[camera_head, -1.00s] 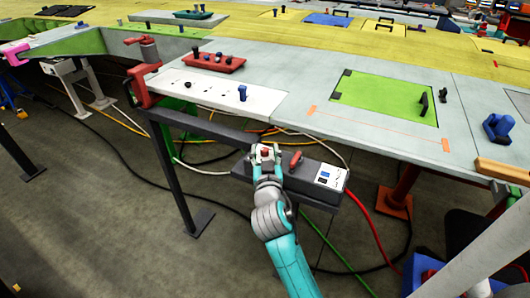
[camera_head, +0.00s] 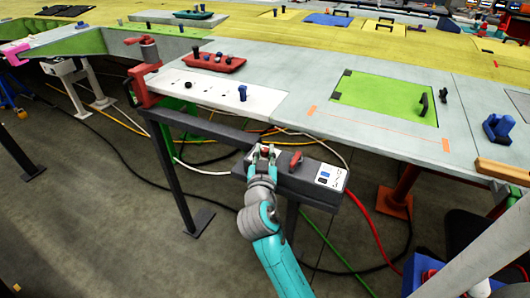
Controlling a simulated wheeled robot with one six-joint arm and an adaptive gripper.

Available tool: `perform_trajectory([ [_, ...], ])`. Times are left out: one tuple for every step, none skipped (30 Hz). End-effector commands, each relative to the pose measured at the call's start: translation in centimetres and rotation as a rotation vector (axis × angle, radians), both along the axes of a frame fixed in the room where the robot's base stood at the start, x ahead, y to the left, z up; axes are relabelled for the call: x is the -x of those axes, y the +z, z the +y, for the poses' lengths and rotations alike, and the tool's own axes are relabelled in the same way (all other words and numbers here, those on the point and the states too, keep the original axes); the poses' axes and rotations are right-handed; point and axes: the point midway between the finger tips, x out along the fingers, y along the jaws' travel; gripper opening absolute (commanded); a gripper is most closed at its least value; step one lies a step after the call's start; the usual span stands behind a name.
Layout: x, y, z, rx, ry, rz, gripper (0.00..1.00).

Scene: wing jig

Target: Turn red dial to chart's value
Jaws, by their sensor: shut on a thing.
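A dark box (camera_head: 310,190) is mounted below the front edge of the bench. My gripper (camera_head: 263,151) is at its left end, with its fingers closed around a small knob there, which I take to be the red dial. The fingers and wrist hide nearly all of it, so its setting cannot be read. A red lever-like handle (camera_head: 295,160) stands on the box just right of my gripper, apart from it. A white panel (camera_head: 331,177) with a blue patch is on the box's right end; its markings are too small to read. I cannot tell whether it is the chart.
The bench edge above carries a white strip with a blue peg (camera_head: 242,93), a red tray (camera_head: 213,62) and a green panel (camera_head: 388,98). A red clamp (camera_head: 142,85) is at the left corner. Cables lie on the floor below.

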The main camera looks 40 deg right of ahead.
Motion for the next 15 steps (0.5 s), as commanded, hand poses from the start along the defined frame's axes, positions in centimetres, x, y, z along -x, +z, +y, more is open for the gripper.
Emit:
perform_trajectory([
  [-0.06, -0.09, 0.1, -0.001, -0.006, 0.001, 0.0],
  [-0.05, -0.1, 0.1, -0.001, -0.009, 0.001, 0.0],
  [-0.02, -0.1, 0.08, -0.001, -0.012, 0.001, 0.0],
  [-0.01, -0.1, 0.08, -0.001, -0.013, 0.001, 0.0],
  [0.0, -0.1, 0.07, -0.001, -0.013, 0.001, 0.0],
  [0.0, -0.1, 0.06, -0.001, -0.013, 0.001, 0.0],
  [0.0, -0.1, 0.06, -0.001, -0.013, 0.001, 0.0],
  [0.0, -0.1, 0.06, -0.001, -0.012, 0.001, 0.0],
  [0.0, -0.1, 0.06, -0.001, -0.012, 0.001, 0.0],
  [0.0, -0.1, 0.06, -0.001, -0.012, 0.001, 0.0],
  [0.01, -0.1, 0.06, -0.001, -0.012, 0.001, 0.28],
  [0.01, -0.09, 0.06, -0.001, -0.012, 0.001, 0.38],
  [0.01, -0.09, 0.06, -0.001, -0.012, 0.001, 0.46],
  [0.01, -0.08, 0.06, -0.001, -0.012, 0.001, 0.51],
  [0.01, -0.07, 0.06, 0.0, -0.012, 0.0, 0.51],
])
